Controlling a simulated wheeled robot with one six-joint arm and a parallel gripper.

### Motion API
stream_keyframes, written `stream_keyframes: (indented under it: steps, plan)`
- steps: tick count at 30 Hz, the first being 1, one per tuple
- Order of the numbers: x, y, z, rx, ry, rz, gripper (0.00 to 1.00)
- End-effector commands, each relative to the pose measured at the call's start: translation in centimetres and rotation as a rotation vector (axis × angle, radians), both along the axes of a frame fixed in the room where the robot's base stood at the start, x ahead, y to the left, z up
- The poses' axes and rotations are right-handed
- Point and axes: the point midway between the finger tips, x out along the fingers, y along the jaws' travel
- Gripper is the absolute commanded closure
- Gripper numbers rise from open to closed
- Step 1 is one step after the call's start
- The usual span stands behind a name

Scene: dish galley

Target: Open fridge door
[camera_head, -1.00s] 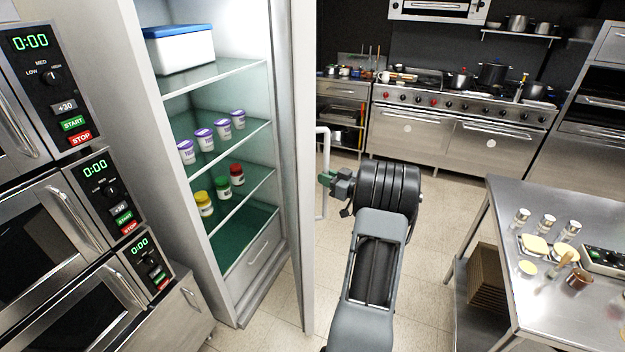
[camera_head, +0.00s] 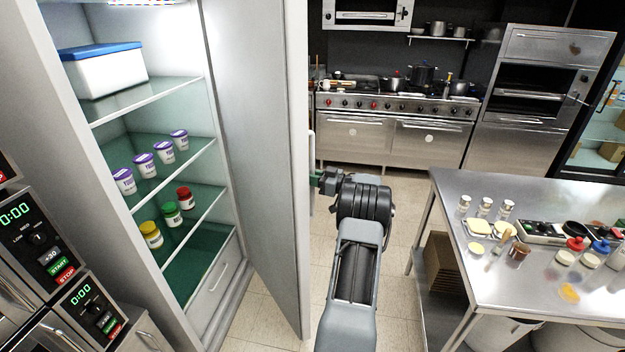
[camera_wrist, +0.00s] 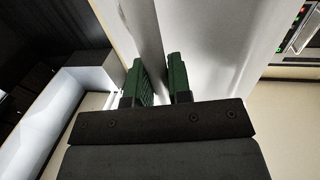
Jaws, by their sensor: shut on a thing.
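The fridge (camera_head: 125,220) stands at the left in the head view. Its door (camera_head: 258,150) stands open, with the broad inner face showing and the shelves in plain view. The pale handle (camera_head: 311,145) is on the outer side, by the door's free edge, mostly hidden behind the door. My gripper (camera_head: 320,181) is at the handle beside that edge, with the arm reaching up from below. In the wrist view the green fingers (camera_wrist: 160,84) are shut on the handle, and the grey door surface (camera_wrist: 215,50) lies close beside them.
Shelves hold a blue-lidded box (camera_head: 105,72), several purple-lidded cups and several jars. Microwaves (camera_head: 45,270) stand at the lower left. A steel table (camera_head: 455,195) with food items is at the right. Open tiled floor (camera_head: 395,240) lies between the door and table.

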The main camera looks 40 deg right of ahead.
Motion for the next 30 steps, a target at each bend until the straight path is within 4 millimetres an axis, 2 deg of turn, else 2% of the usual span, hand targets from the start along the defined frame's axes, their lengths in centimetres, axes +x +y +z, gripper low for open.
stream_keyframes:
  steps: [5,6,12,23,30]
  plan:
    - [0.1,0.0,0.3,-0.003,-0.006,-0.002,1.0]
    - [0.1,0.0,0.3,-0.003,-0.006,-0.002,0.77]
    - [0.0,-0.1,0.2,-0.002,-0.004,-0.004,0.58]
    - [-0.8,-0.5,0.0,-0.001,-0.003,-0.006,0.57]
    - [-4.7,-2.2,-0.1,-0.002,-0.003,-0.009,0.57]
